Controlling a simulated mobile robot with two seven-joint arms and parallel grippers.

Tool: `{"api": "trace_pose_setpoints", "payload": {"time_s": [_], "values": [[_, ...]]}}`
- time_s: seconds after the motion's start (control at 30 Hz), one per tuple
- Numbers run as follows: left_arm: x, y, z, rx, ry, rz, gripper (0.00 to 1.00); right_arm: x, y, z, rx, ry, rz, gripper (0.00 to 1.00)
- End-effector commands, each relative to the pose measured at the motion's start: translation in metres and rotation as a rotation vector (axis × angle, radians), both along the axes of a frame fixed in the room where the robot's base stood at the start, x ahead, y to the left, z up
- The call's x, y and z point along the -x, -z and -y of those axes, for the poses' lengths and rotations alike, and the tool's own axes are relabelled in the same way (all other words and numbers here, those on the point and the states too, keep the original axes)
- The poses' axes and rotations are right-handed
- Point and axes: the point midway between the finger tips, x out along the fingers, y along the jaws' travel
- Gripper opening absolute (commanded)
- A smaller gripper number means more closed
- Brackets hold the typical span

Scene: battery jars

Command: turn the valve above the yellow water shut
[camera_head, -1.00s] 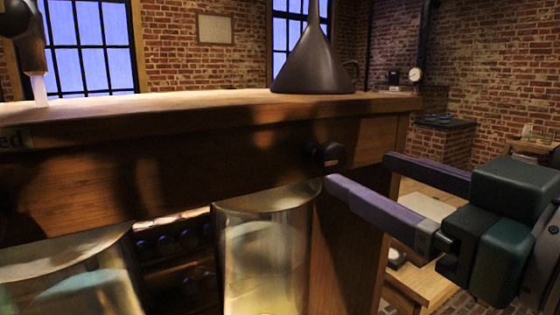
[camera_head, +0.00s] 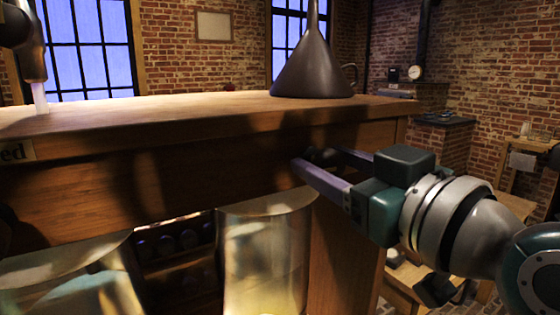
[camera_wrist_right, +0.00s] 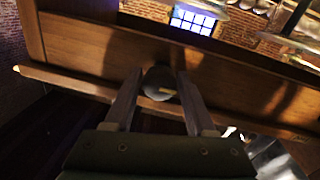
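The valve is a dark round knob (camera_head: 322,156) on the front of the wooden beam; my right gripper partly hides it in the head view. In the right wrist view the knob (camera_wrist_right: 160,82) with a small yellow mark sits between the two fingers. My right gripper (camera_head: 320,159) is open, one finger on each side of the knob. A small gap seems to show beside it; contact is unclear. A glass jar (camera_head: 265,250) with yellow water low inside stands below the beam, near the knob. My left gripper is not in view.
A dark funnel (camera_head: 312,70) stands on the wooden top (camera_head: 200,105). Another glass jar (camera_head: 75,275) is at the lower left. A dark fitting with a pale tip (camera_head: 40,97) hangs at the upper left. A wooden post (camera_head: 345,260) stands right of the jar.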

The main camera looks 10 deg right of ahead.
Motion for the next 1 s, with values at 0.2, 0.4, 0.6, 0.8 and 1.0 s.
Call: {"api": "trace_pose_setpoints", "payload": {"time_s": [0.2,0.4,0.6,0.8,1.0], "values": [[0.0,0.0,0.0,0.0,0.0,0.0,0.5,0.0,0.0,0.0,0.0,0.0,0.0,0.3],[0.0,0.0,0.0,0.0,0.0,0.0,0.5,0.0,0.0,0.0,0.001,0.001,0.0,0.07],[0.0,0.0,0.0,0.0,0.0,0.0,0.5,0.0,0.0,0.0,0.0,0.001,0.0,0.0],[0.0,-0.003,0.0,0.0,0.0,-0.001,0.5,0.0,-0.001,0.001,-0.02,0.001,-0.009,0.0],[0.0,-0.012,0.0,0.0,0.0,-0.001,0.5,0.0,-0.002,0.001,-0.105,0.002,-0.04,0.0]]}}
